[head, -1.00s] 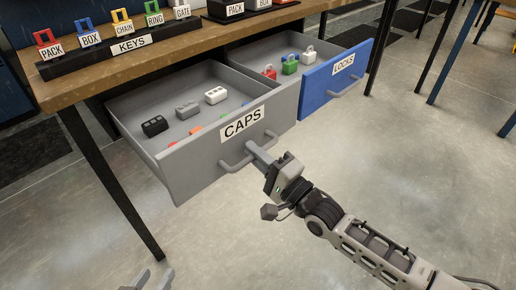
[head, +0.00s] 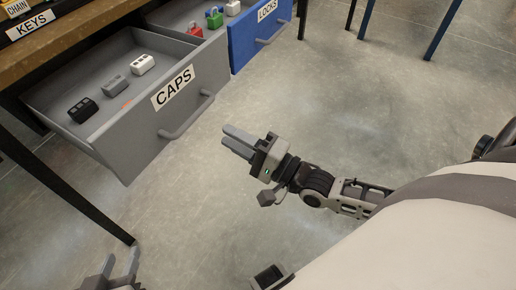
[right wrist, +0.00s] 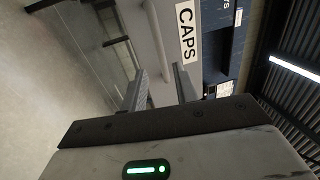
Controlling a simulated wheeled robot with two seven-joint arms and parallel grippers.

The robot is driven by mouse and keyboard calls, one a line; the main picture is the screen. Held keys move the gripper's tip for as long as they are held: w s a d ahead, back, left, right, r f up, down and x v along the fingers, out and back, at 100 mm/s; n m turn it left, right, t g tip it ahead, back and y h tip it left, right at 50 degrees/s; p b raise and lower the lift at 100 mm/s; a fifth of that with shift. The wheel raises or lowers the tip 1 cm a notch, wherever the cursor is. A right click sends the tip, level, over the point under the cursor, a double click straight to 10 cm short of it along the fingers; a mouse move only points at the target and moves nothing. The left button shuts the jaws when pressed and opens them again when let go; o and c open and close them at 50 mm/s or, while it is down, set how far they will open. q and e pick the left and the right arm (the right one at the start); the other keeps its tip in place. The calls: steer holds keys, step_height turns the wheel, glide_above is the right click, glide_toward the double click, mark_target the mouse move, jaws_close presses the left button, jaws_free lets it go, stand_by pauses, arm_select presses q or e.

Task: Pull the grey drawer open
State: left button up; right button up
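The grey drawer (head: 128,152), labelled CAPS, stands pulled out from the wooden bench in the head view, with its inside showing. Its grey bar handle (head: 190,119) is on the front. My right gripper (head: 224,134) is open and empty, in the air to the right of the handle and apart from it. In the right wrist view, the drawer's handle (right wrist: 157,38) lies beyond the two parted fingers (right wrist: 158,72). My left gripper (head: 122,260) is open and empty at the bottom edge of the head view, well below the drawer.
A black cap (head: 83,110), a grey cap (head: 115,84) and a white cap (head: 143,64) lie in the drawer. The blue LOCKS drawer (head: 248,45) also stands open beside it. A dark bench leg (head: 75,195) is at left. The floor in front is clear.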

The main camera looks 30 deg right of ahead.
arm_select(q)
steer(key=shift+s+a+r, duration=0.1)
steer(key=shift+a+r, duration=0.05)
steer(key=shift+r, duration=0.15)
arm_select(e)
steer(key=v, duration=0.6)
arm_select(q)
steer(key=shift+f, duration=0.1)
